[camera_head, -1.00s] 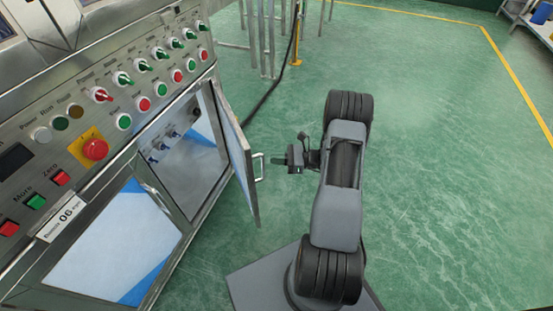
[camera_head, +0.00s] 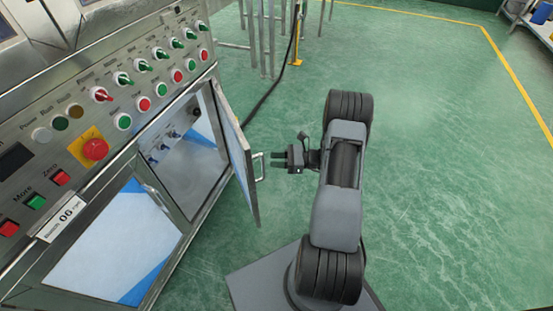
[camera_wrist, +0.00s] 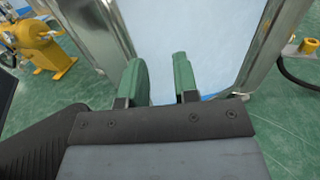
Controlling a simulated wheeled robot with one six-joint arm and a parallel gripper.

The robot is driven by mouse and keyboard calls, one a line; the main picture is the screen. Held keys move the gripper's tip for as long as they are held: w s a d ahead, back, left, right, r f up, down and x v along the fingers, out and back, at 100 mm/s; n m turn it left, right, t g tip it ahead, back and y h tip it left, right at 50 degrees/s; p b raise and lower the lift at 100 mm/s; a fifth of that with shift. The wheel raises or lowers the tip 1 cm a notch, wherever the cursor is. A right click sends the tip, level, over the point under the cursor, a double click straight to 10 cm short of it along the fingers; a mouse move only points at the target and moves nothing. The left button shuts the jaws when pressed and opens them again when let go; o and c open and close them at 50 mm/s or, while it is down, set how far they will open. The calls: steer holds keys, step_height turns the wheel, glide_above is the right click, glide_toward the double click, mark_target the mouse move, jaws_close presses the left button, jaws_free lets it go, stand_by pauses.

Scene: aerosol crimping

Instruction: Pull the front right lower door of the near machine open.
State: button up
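The lower right door (camera_head: 238,155) of the near machine stands swung outward, and the compartment behind it (camera_head: 190,155) shows. Its pale metal handle (camera_head: 260,168) sticks out from the door's outer face. My gripper (camera_head: 275,160) is just right of the handle, its fingers pointing at the door. In the wrist view my gripper (camera_wrist: 160,75) has its two green fingers apart with nothing seen between them. Beyond them is a pale panel with a metal frame, which looks like the door (camera_wrist: 190,35). The handle does not show in the wrist view.
The control panel has a red emergency button (camera_head: 95,149) and several knobs. The lower left door (camera_head: 110,245) looks closed. Metal legs and a yellow-footed post (camera_head: 296,50) stand behind. Green floor (camera_head: 450,180) to the right is clear.

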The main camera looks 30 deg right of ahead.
steer(key=shift+o, duration=0.9)
steer(key=p+v, duration=0.2)
steer(key=v, duration=1.1)
steer(key=shift+s+d, duration=0.2)
steer(key=shift+d, duration=0.15)
steer(key=shift+c, duration=0.2)
